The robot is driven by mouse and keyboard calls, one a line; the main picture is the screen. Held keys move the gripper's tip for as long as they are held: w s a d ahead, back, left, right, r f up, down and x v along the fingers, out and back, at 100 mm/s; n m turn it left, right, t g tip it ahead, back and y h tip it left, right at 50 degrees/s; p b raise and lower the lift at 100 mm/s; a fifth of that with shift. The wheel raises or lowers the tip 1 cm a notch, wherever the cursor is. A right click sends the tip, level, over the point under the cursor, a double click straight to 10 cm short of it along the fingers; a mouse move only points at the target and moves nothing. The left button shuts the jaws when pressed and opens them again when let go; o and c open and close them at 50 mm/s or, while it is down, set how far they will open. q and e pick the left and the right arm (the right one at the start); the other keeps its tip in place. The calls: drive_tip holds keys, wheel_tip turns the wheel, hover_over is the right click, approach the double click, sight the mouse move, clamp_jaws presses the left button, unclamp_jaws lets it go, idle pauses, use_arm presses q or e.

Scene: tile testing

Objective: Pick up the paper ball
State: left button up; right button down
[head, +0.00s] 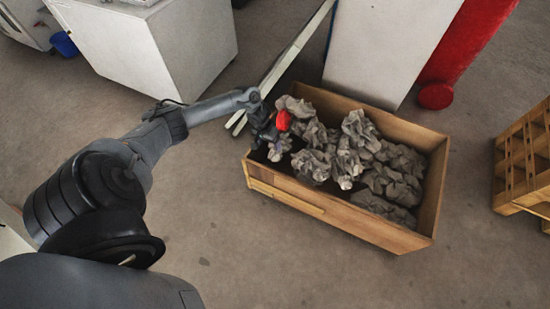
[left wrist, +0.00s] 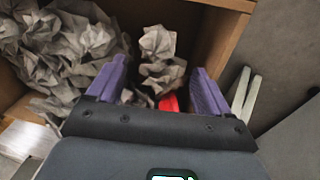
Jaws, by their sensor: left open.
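Several crumpled grey paper balls (head: 359,128) fill most of a wooden crate (head: 438,190) on the floor. My left gripper (head: 268,140) reaches into the crate's left end. In the left wrist view, its two purple fingers (left wrist: 158,92) are open and apart. One paper ball (left wrist: 158,58) lies beyond and between the fingertips; I cannot tell whether they touch it. A red object (head: 283,120) shows at the gripper in the head view, and a red patch (left wrist: 169,102) shows between the fingers in the wrist view. My right gripper is not in view.
A white box-shaped unit (head: 165,50) stands at the upper left and a white panel (head: 385,45) behind the crate. Pale long strips (head: 285,65) lie left of the crate. A red post (head: 465,45) and wooden pallets (head: 525,165) stand to the right. The floor in front is clear.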

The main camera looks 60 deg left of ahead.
sight(274, 153)
use_arm(q)
drive_tip(key=f+b, duration=0.2)
drive_tip(key=f, duration=0.1)
drive_tip(key=w+d+f+b, duration=0.1)
drive_tip(key=f, duration=0.1)
drive_tip(key=shift+w, duration=0.1)
drive_tip(key=shift+a+f+b, duration=0.15)
drive_tip(key=shift+f+b, duration=0.1)
drive_tip(key=shift+b, duration=0.05)
drive_tip(key=shift+f+b, duration=0.3)
drive_tip(key=shift+b, duration=0.05)
drive_tip(key=f+b, duration=0.2)
drive_tip(key=w+f+b, duration=0.1)
drive_tip(key=f+b, duration=0.1)
drive_tip(key=shift+c, duration=0.5)
drive_tip(key=c, duration=0.7)
